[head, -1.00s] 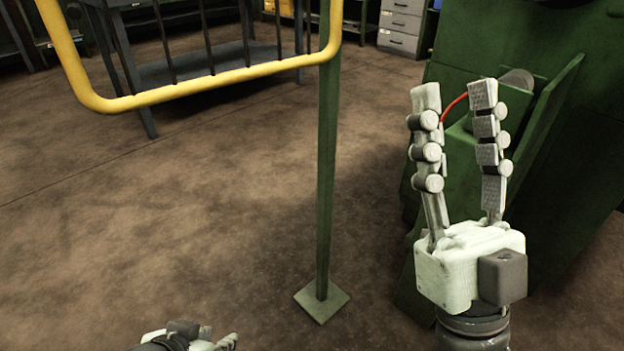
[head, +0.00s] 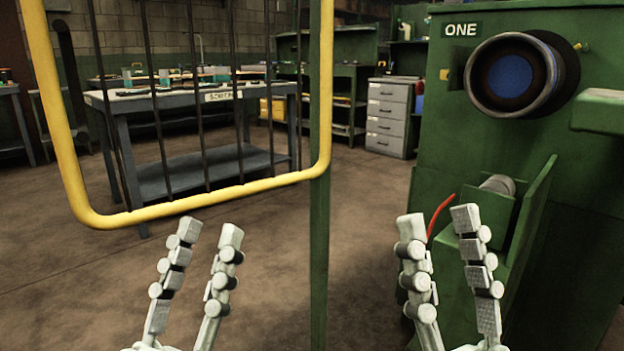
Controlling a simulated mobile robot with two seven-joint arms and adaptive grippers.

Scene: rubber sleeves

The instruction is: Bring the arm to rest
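My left gripper (head: 205,235) is at the bottom left of the head view, fingers pointing up and spread apart, with nothing between them. My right gripper (head: 438,220) is at the bottom right, also with its fingers apart and empty, in front of the green machine (head: 420,155). A thin red piece (head: 440,213) shows between and behind the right fingertips; I cannot tell whether it touches them. The palms are partly cut off by the bottom edge.
A yellow-framed barred guard (head: 200,198) on a green post (head: 319,250) stands ahead. The machine, marked ONE, has a dark round port (head: 512,75) and a green trough (head: 530,210). Behind are a workbench (head: 190,100) and grey drawers (head: 388,117). Brown floor (head: 270,260) lies open between.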

